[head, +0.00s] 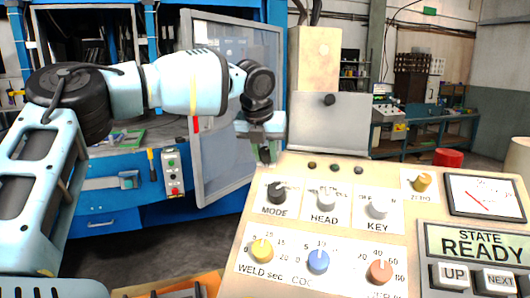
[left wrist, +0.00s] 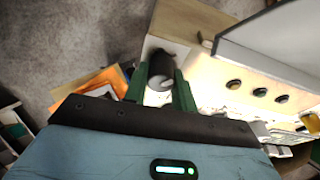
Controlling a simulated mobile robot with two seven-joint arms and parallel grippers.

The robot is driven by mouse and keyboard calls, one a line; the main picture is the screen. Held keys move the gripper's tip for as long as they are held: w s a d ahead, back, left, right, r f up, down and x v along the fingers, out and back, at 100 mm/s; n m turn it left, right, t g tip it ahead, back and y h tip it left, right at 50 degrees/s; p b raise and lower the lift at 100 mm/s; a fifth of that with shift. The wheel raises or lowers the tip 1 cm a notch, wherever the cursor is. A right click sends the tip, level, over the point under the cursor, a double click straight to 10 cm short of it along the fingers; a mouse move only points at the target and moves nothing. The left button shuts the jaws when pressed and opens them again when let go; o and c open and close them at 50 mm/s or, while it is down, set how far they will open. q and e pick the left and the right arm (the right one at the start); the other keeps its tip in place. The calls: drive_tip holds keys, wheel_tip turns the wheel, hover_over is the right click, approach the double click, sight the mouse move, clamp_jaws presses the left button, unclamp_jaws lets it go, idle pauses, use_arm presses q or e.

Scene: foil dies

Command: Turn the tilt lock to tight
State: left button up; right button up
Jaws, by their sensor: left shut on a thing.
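My left gripper (head: 267,154) is at the far left corner of the cream control panel (head: 335,226), pointing down. In the left wrist view, its two green fingers (left wrist: 162,84) are shut on a dark knob with a pale grey end, the tilt lock (left wrist: 160,66). The knob stands at a white plate (left wrist: 151,45) beside the panel's edge. No tight or loose marking can be read there, so I cannot tell the knob's setting. In the head view the knob is hidden by the gripper. My right gripper is not in view.
A grey upright plate (head: 328,127) stands behind the panel, close to the gripper. MODE (head: 277,193), HEAD (head: 326,199) and KEY (head: 379,207) knobs sit nearby on the panel. A blue machine with an open framed door (head: 236,100) is behind my left arm.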

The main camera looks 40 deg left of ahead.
use_arm(q)
drive_tip(key=n, duration=0.3)
drive_tip(key=shift+n+h, duration=0.3)
drive_tip(key=shift+h, duration=0.1)
drive_tip(key=n+t, duration=0.1)
drive_tip(key=n, duration=0.3)
drive_tip(key=n+t, duration=0.1)
drive_tip(key=n, duration=0.3)
drive_tip(key=shift+n+h, duration=0.3)
drive_tip(key=shift+n, duration=0.1)
drive_tip(key=shift+w+n+t, duration=0.1)
drive_tip(key=shift+n+t, duration=0.5)
drive_tip(key=shift+n, duration=1.4)
drive_tip(key=o, duration=1)
drive_tip(key=shift+r, duration=0.1)
